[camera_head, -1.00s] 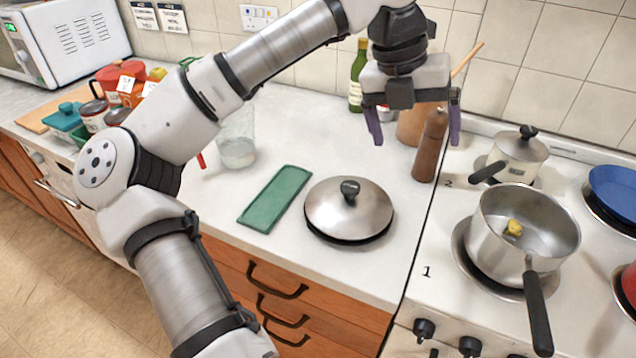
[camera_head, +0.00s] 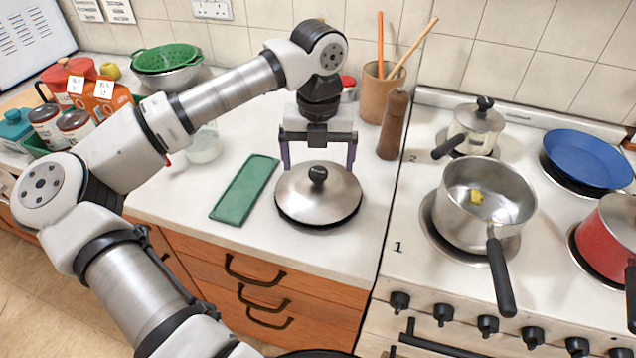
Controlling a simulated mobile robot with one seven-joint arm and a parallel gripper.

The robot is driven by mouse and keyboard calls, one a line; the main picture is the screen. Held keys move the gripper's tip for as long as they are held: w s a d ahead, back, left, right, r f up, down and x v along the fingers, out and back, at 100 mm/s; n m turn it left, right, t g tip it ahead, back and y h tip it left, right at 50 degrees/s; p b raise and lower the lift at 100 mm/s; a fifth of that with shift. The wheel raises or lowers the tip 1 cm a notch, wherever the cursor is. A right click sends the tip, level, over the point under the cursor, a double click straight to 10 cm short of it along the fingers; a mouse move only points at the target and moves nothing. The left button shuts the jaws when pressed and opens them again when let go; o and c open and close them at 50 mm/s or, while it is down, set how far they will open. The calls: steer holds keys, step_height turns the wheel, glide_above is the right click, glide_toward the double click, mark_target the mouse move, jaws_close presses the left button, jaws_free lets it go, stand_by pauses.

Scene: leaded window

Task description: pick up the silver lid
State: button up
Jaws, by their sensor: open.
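The silver lid (camera_head: 309,198) is a round domed metal lid with a black knob (camera_head: 318,175) on top. It lies on the white counter, left of the stove. My gripper (camera_head: 318,163) points down with its two purple fingers spread wide. It is just above and slightly behind the lid, with the knob between the fingers in the picture. I cannot tell how far apart they are in depth. Nothing is held.
A green mat (camera_head: 246,189) lies left of the lid. A brown pepper mill (camera_head: 394,124) and a utensil pot (camera_head: 383,94) stand behind right. An open saucepan (camera_head: 486,238) is on the stove. A clear glass (camera_head: 204,146) stands behind the mat.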

mark_target(318, 173)
steer(key=shift+s+f+p, duration=0.1)
steer(key=shift+f+p, duration=0.45)
steer(key=shift+f, duration=1.35)
steer(key=shift+s, duration=0.1)
steer(key=c, duration=1.9)
